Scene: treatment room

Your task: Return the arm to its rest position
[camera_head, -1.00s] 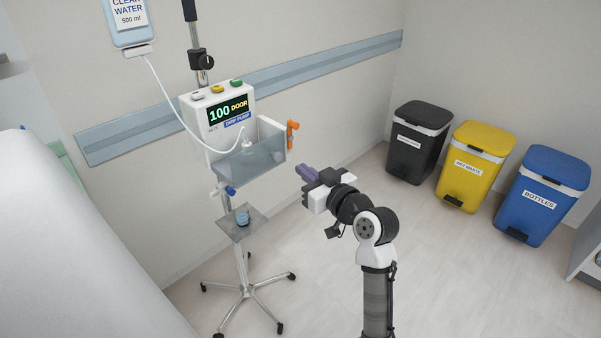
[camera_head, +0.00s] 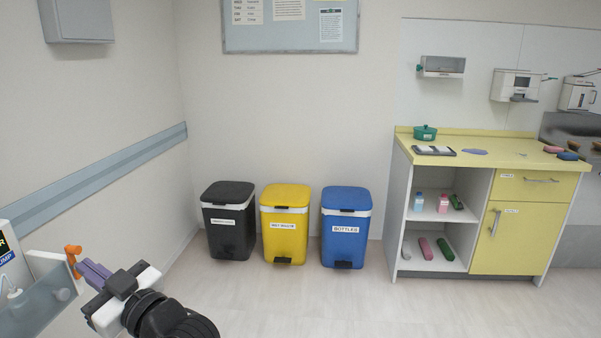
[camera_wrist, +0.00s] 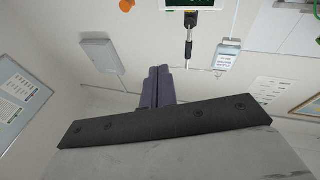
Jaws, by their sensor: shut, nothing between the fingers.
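My gripper (camera_head: 92,272) is at the lower left of the head view, beside the drip pump. Its purple fingers are together with nothing between them. In the wrist view the two fingers (camera_wrist: 158,75) also lie side by side, pointing away from the dark gripper body. My arm is stretched forward and only its end shows in the head view; the rest is outside the frame.
The pump's clear door (camera_head: 40,300) and its orange lever (camera_head: 73,258) are close to my fingers; in the head view I cannot tell the gap. Black (camera_head: 228,225), yellow (camera_head: 285,228) and blue (camera_head: 345,230) bins line the wall. A yellow-topped cabinet (camera_head: 500,155) stands right. Floor between is clear.

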